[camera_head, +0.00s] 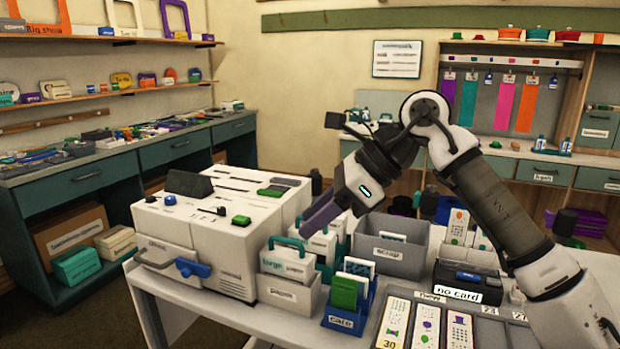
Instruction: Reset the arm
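My arm comes in from the lower right, rises to a bent joint at the top, and folds down to the left. My gripper (314,222) points down and left, with dark fingers above the grey and white holders on the table. The fingers overlap from this side, so the gap between them cannot be made out. I see nothing clearly held. The arm's lower end runs off the right edge of the picture.
A white machine (215,238) stands on the table left of my gripper. A grey bin (391,252), a blue card box (343,320) and a dark "no card" box (466,283) stand close by. Counters with shelves line the left and back walls. Floor shows at lower left.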

